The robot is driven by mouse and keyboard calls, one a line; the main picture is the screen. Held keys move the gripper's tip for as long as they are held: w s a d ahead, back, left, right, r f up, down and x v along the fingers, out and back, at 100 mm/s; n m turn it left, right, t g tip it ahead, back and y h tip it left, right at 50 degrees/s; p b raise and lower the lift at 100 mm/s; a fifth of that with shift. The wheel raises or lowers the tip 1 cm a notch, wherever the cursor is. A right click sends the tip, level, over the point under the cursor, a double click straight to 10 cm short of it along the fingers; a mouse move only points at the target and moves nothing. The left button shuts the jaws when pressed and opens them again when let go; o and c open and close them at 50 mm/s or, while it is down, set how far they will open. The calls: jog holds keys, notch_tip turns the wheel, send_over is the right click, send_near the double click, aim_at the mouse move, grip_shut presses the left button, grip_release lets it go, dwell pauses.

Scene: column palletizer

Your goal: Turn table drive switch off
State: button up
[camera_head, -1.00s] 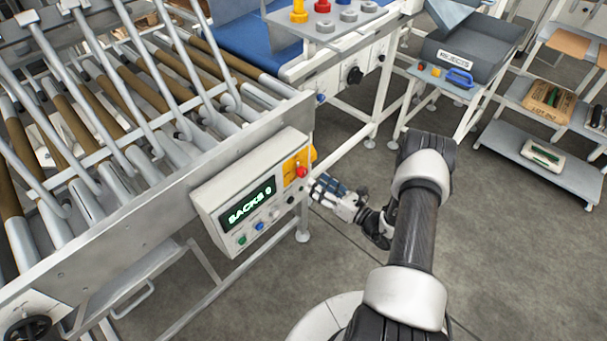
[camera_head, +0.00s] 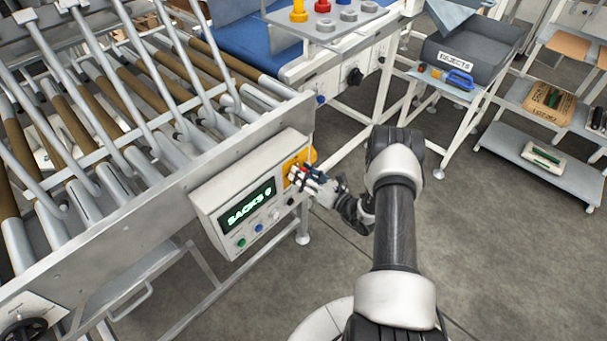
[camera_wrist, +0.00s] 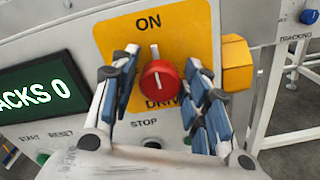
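The table drive switch is a red round knob (camera_wrist: 160,82) on a yellow plate (camera_wrist: 203,25) in the wrist view. Its white line points up toward the ON label, and the lower DRIVE label is partly covered. My gripper (camera_wrist: 163,62) is open, with blue-padded fingers to the left and right of the knob. I cannot tell whether they touch it. In the head view, my gripper (camera_head: 297,174) is in front of the yellow plate (camera_head: 300,158) and mostly hides the knob.
The grey control box (camera_head: 208,200) has a screen (camera_head: 248,206) reading SACKS 0 and several small buttons below. In the wrist view, a yellow block (camera_wrist: 237,63) sits right of the plate. The roller table (camera_head: 150,222) lies left; open floor (camera_head: 500,250) lies right.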

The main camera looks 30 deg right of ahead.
jog(key=c, duration=0.7)
jog(key=shift+n, duration=0.4)
jog(key=n+b, duration=0.2)
jog(key=n, duration=0.1)
jog(key=shift+f+n, duration=0.1)
jog(key=shift+n, duration=0.3)
jog(key=n+b, duration=0.2)
jog(key=n, duration=0.2)
jog(key=shift+n, duration=0.3)
jog(key=n+b, duration=0.2)
jog(key=n, duration=0.3)
jog(key=shift+b, duration=0.4)
jog(key=shift+n+b, duration=0.9)
jog(key=shift+n, duration=0.9)
